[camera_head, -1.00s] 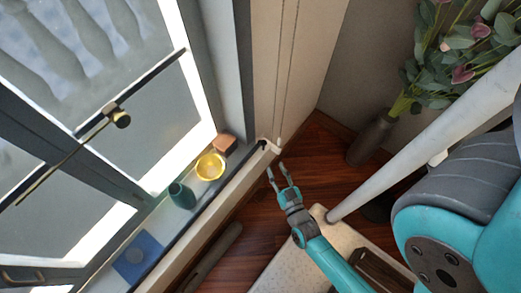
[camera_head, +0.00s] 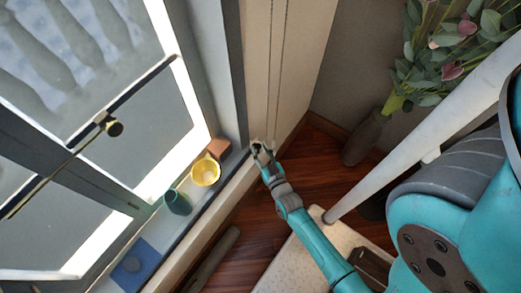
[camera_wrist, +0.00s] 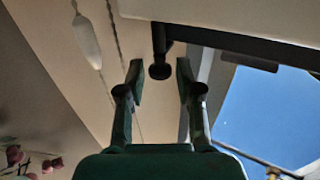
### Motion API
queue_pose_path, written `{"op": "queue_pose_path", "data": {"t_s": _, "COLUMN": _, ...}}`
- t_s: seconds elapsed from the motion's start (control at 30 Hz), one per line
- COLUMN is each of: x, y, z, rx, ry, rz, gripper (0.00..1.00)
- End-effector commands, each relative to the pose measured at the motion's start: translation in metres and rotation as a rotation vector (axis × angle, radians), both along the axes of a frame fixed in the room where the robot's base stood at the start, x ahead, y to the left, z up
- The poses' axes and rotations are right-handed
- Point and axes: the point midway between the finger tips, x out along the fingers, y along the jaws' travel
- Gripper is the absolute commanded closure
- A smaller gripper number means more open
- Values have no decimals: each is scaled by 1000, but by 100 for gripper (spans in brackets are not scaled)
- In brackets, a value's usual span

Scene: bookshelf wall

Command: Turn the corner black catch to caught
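The black catch (camera_wrist: 160,62) shows in the wrist view as a short dark stem with a rounded end, at the corner of the pale sill. My gripper (camera_wrist: 160,84) is open, with one finger on each side of the catch's end in that picture. I see a gap on both sides, and I cannot tell how deep the catch sits between the fingers. In the head view my gripper (camera_head: 263,150) is at the far end of the window sill, by the wall corner. It hides the catch there.
Cords (camera_wrist: 114,40) with a white pull (camera_wrist: 87,42) hang beside the catch. A flower vase (camera_head: 367,137) stands at right.

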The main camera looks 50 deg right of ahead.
Motion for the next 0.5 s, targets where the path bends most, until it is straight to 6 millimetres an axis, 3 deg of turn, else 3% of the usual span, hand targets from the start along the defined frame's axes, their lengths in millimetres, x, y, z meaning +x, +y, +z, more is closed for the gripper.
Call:
{"op": "queue_pose_path", "data": {"t_s": 0.07, "x": 0, "y": 0, "z": 0, "rx": 0, "ry": 0, "rz": 0, "gripper": 67}}
{"op": "queue_pose_path", "data": {"t_s": 0.2, "x": 0, "y": 0, "z": 0, "rx": 0, "ry": 0, "rz": 0, "gripper": 100}}
{"op": "queue_pose_path", "data": {"t_s": 0.5, "x": 0, "y": 0, "z": 1, "rx": -4, "ry": -3, "rz": 8, "gripper": 100}}
